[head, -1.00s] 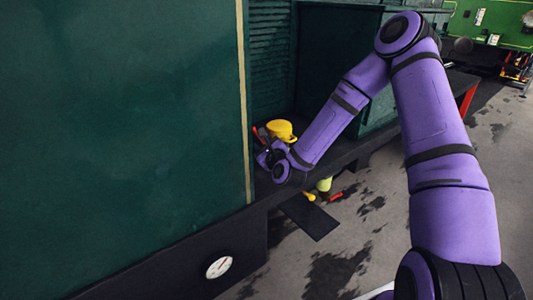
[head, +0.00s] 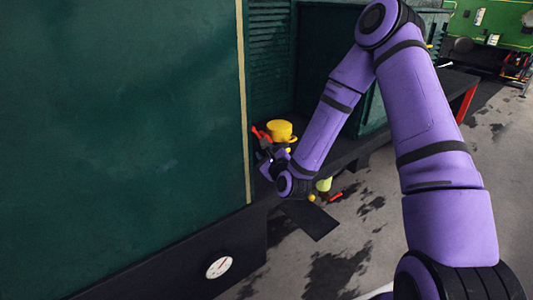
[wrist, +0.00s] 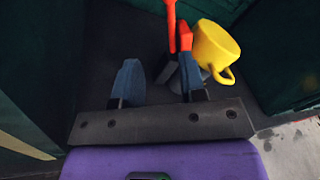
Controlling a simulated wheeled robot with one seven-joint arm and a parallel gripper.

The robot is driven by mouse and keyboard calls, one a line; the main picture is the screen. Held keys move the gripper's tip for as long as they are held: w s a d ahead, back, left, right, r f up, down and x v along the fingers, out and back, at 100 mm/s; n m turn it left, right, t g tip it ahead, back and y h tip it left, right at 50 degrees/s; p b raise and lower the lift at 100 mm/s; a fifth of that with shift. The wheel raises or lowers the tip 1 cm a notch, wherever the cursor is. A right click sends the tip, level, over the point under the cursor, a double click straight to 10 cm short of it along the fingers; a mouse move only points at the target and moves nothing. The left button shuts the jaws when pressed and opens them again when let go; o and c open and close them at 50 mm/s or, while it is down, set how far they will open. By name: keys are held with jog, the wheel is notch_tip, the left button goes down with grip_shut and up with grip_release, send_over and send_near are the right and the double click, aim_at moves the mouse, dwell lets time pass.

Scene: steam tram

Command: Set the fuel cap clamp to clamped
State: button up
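The yellow fuel cap (head: 279,130) stands on the dark ledge beside the green wall. It also shows at the upper right of the wrist view (wrist: 213,48), with a looped lug on its side. The clamp's red handle (head: 261,134) is just left of the cap; in the wrist view its red parts (wrist: 171,22) rise beside the cap, near my right finger. My gripper (wrist: 158,72) is open, with a clear gap between its two blue-grey fingers. Whether the right finger touches the clamp I cannot tell. In the head view my gripper (head: 268,161) is small and partly hidden by my wrist.
A large green panel (head: 120,110) fills the left side, close to my gripper. A dark green box (head: 325,60) stands behind my arm. A round white gauge (head: 219,268) sits low on the front. Open stained floor (head: 365,235) lies to the right.

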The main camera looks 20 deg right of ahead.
aim_at(257, 133)
jog(key=shift+m, duration=0.3)
jog(key=w, duration=0.3)
jog(key=w+r, duration=0.1)
jog(key=w, duration=0.7)
jog(key=shift+r, duration=0.25)
grip_shut()
